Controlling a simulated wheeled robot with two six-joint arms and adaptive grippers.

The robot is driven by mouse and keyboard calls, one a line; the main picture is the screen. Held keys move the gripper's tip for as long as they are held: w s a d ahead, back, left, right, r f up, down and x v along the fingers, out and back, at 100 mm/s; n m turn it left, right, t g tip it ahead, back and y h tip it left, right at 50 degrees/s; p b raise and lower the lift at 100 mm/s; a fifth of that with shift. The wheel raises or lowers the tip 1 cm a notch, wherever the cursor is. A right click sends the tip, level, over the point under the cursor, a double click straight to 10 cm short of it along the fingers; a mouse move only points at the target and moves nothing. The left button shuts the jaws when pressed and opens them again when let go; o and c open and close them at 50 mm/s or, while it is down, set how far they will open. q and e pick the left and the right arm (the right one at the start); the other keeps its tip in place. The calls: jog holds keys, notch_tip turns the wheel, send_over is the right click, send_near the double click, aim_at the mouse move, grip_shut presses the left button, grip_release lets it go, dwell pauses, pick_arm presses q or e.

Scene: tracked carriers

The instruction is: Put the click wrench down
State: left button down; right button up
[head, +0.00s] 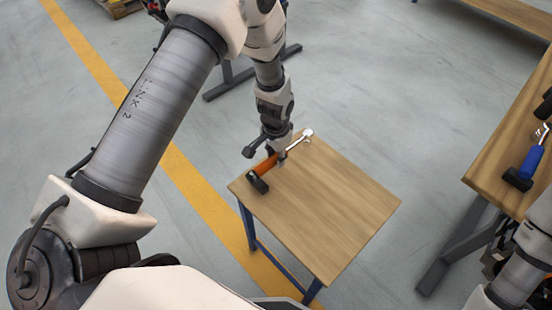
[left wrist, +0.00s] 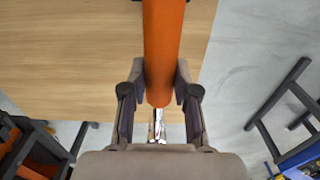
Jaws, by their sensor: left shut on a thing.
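The click wrench (head: 266,166) has an orange handle, a black end and a chrome head. My left gripper (head: 281,158) is shut on it near the chrome end of the handle, over the far left edge of a small wooden table (head: 330,205). I cannot tell whether the wrench touches the tabletop. In the left wrist view the orange handle (left wrist: 163,45) runs between the fingers, and a bit of chrome shows below it. The fingers hide part of the wrench. My right gripper is out of view.
The small table's top is otherwise bare. A larger wooden bench (head: 497,148) at the right holds a blue-handled tool (head: 532,160) with a black end. A yellow floor line (head: 190,185) passes left of the small table. Part of my right arm shows at the lower right.

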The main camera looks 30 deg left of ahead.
pick_arm(q)
notch_tip(320, 180, down, 3)
jog(key=shift+s+r, duration=0.1)
jog(key=shift+r, duration=0.1)
jog(key=shift+f, duration=0.35)
jog(key=c, duration=0.9)
grip_release()
notch_tip(320, 180, up, 12)
jog(key=shift+r, duration=0.2)
jog(key=shift+s+f, duration=0.1)
